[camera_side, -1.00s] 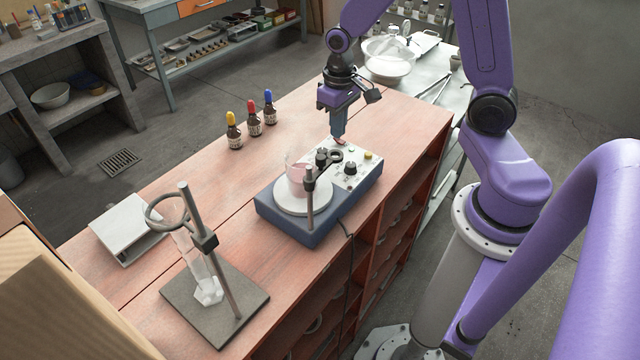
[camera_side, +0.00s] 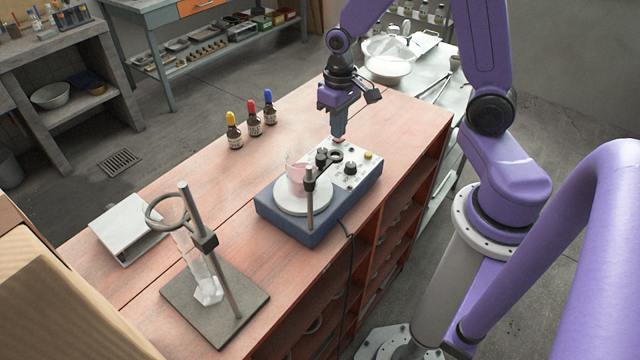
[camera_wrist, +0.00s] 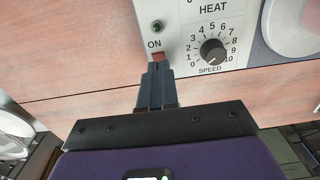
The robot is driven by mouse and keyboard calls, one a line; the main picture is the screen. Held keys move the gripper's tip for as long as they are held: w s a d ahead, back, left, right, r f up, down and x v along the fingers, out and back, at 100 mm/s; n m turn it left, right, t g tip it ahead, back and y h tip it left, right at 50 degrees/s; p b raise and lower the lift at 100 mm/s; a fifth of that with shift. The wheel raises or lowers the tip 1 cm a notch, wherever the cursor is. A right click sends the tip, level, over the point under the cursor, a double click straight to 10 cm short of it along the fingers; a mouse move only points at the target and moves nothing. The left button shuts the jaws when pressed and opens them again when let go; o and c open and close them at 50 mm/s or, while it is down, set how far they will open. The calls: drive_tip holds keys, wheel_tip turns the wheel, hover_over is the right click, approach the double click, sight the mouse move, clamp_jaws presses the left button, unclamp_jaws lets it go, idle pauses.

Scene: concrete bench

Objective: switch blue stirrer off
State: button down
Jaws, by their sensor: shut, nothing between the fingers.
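The blue stirrer (camera_side: 290,228) sits on the bench with a beaker of pink liquid (camera_side: 296,181) on its round white plate. A red switch (camera_wrist: 158,57) is under the "ON" label, below a small dark green lamp (camera_wrist: 157,26) that looks unlit. The SPEED knob (camera_wrist: 212,50) is to the right of the switch. My gripper (camera_wrist: 157,70) is shut and empty, its fingertips right at the switch and partly covering it. In the side view my gripper (camera_side: 338,139) points down at the panel's far end.
A rod with a clamp (camera_side: 310,192) stands beside the beaker. Three dropper bottles (camera_side: 254,122) are at the bench's back. A stand with a ring and a glass tube (camera_side: 215,262) and a white device (camera_side: 126,228) are at the left. Bench around the bottles is clear.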

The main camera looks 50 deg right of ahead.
wheel_tip(320, 180, up, 6)
idle(0.8)
drive_tip(key=shift+r, duration=0.1)
drive_tip(key=s+a+r+n, duration=0.1)
drive_tip(key=s+a+n, duration=0.3)
drive_tip(key=s, duration=0.6)
drive_tip(key=s+a+r+n, duration=0.1)
drive_tip(key=s+a+n, duration=0.4)
drive_tip(key=s+n, duration=0.3)
drive_tip(key=s, duration=0.3)
drive_tip(key=shift+r+n, duration=0.3)
drive_tip(key=shift+r, duration=0.05)
